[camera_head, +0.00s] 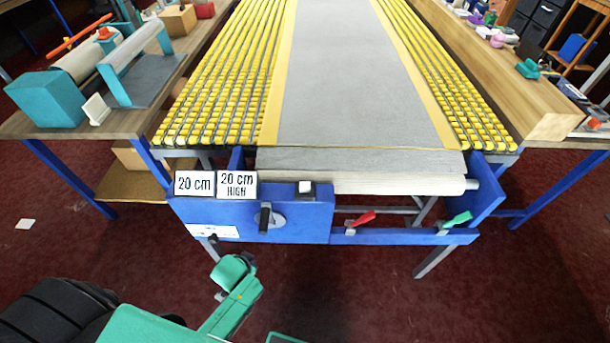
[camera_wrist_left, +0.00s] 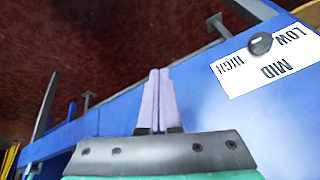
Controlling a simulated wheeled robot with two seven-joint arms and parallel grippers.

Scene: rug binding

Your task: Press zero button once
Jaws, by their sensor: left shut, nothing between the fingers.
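No button marked zero can be read in either view. A small white button (camera_head: 305,187) on a dark block sits on top of the blue machine housing (camera_head: 300,222); I cannot tell whether it is the zero button. Two displays on the housing read "20 cm" (camera_head: 194,183) and "20 cm HIGH" (camera_head: 237,184). My left arm (camera_head: 232,300) is low in front of the housing. In the left wrist view my left gripper (camera_wrist_left: 160,72) is shut and empty, beside a white LOW, MID, HIGH plate (camera_wrist_left: 262,75) with a round knob (camera_wrist_left: 260,43). My right gripper is out of view.
A black knob (camera_head: 265,216), a red lever (camera_head: 361,219) and a green lever (camera_head: 457,219) are on the machine's front. Grey rug (camera_head: 350,80) lies on the yellow-roller conveyor (camera_head: 215,80). Wooden benches stand on both sides. The red floor in front is open.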

